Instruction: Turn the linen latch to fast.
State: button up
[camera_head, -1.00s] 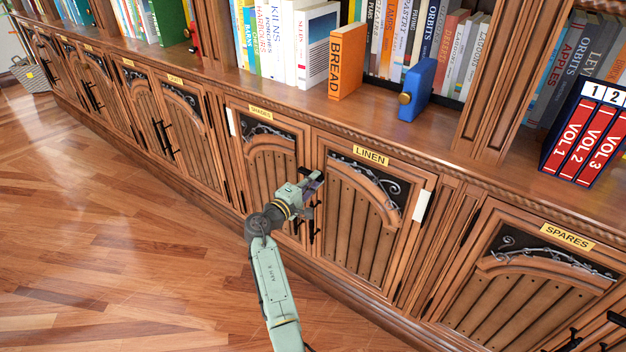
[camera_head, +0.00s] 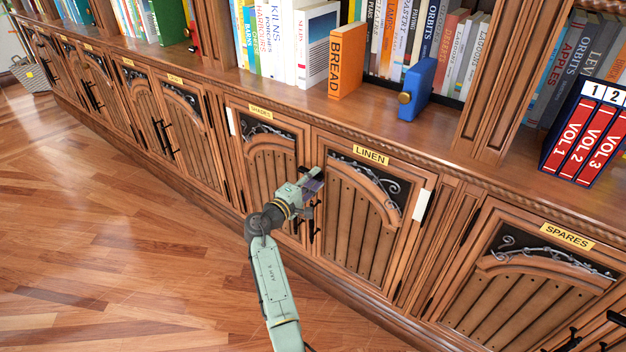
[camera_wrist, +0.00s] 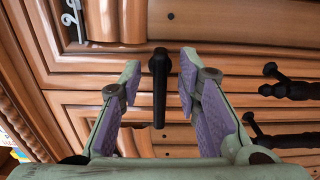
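The linen door (camera_head: 349,225) is shut, with a yellow LINEN label (camera_head: 371,155) above it. The linen latch (camera_wrist: 159,88) is a short black bar with a rounded end. In the wrist view it stands upright in the picture and crosses the seam between the two doors. My gripper (camera_wrist: 159,88) is open, with one finger on each side of the bar and a visible gap to each. In the head view my gripper (camera_head: 316,183) is at the upper left edge of the linen door and hides the latch.
Black door handles (camera_wrist: 290,89) stick out beside my gripper, below it in the head view. The shades door (camera_head: 270,170) is to the left, the spares door (camera_head: 535,285) to the right. A blue book-like object (camera_head: 417,90) stands on the shelf above. The floor in front is clear.

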jog(key=v, duration=1.2)
